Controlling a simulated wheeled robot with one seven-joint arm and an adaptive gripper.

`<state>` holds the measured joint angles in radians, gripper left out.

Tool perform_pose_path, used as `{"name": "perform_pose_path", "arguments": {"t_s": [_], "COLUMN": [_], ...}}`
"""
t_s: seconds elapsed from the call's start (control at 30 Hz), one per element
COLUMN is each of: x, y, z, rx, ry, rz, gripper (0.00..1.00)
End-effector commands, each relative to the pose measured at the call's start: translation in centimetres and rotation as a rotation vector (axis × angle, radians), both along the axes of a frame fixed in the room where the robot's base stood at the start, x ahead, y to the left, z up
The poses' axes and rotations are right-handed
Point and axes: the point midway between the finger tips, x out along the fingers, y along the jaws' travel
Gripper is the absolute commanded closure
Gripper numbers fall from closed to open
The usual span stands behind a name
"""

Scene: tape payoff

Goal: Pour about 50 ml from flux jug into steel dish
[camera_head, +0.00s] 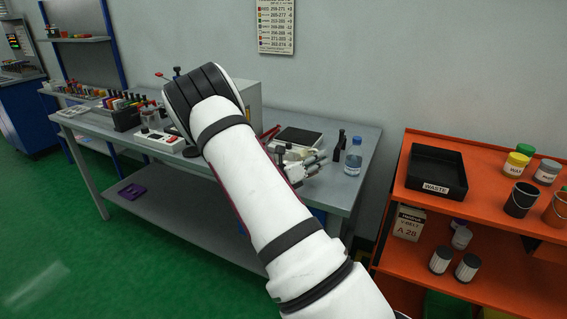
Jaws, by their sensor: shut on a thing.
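My arm crosses the middle of the view and hides part of the grey workbench (365,150). My gripper (318,164) shows partly beyond the arm, over the right part of the bench. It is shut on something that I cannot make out. I cannot pick out the flux jug or the steel dish; my arm and gripper cover part of that area.
A clear blue-capped bottle (354,156) and small dark bottles (339,146) stand right of my gripper. A black flat device (298,137) lies behind it. An orange shelf (395,190) with a black waste tray (437,172) stands right. Green floor is open at left.

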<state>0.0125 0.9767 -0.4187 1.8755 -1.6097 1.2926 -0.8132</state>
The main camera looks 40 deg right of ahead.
Motion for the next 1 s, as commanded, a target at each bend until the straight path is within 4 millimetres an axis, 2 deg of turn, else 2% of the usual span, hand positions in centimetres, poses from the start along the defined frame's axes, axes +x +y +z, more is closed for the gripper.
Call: {"name": "perform_pose_path", "arguments": {"t_s": [0.3, 0.6, 1.0], "x": [2.3, 2.9, 3.3], "y": [0.0, 0.1, 0.1], "z": [1.0, 1.7, 2.5], "rx": [-0.010, -0.014, -0.018], "ry": [0.211, 0.322, 0.388], "rz": [-0.002, -0.001, -0.001], "gripper": [1.00, 1.00, 1.00]}}
